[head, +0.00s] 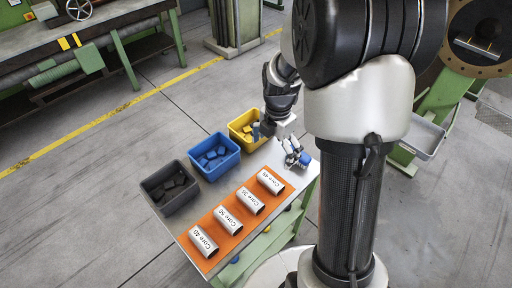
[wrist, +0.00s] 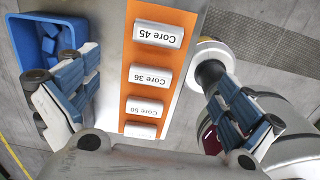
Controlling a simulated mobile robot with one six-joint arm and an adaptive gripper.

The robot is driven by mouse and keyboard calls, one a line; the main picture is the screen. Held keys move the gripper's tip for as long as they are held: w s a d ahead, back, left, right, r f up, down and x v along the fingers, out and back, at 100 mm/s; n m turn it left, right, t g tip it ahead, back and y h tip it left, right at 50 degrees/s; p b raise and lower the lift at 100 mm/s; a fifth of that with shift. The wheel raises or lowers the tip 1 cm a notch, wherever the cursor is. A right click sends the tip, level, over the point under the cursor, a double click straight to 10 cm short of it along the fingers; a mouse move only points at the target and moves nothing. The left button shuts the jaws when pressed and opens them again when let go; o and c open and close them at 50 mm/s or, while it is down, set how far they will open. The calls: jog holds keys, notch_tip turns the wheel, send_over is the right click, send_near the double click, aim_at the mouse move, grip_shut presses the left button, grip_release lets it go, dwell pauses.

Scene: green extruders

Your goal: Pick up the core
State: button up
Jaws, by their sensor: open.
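Several white cylindrical cores lie in a row on an orange mat (head: 218,254). In the head view they read Core 40 (head: 203,241), Core 50 (head: 228,220), Core 36 (head: 249,200) and Core 45 (head: 270,181). My gripper (head: 281,146) is open and empty above the table's far end, beyond Core 45. In the wrist view, its blue-padded fingers spread wide on either side of the row, with Core 45 (wrist: 158,34), Core 36 (wrist: 150,75) and Core 50 (wrist: 144,106) between them.
Dark grey (head: 174,207), blue (head: 232,166) and yellow (head: 231,124) bins with small parts stand along the table's left side. A green workbench (head: 112,40) is at the back left. Floor left of the table is clear.

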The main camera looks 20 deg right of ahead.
jog(key=b, duration=0.3)
send_over(271, 179)
jog(key=f, duration=1.2)
jog(key=shift+s+f, duration=0.1)
jog(key=shift+s, duration=0.25)
jog(key=shift+w+f+b, duration=0.15)
jog(key=shift+f+b, duration=0.45)
jog(key=shift+f, duration=0.85)
jog(key=shift+w+f+b, duration=0.15)
jog(key=shift+f+b, duration=0.45)
jog(key=shift+f, duration=0.8)
jog(key=shift+c, duration=0.2)
jog(key=c, duration=1.2)
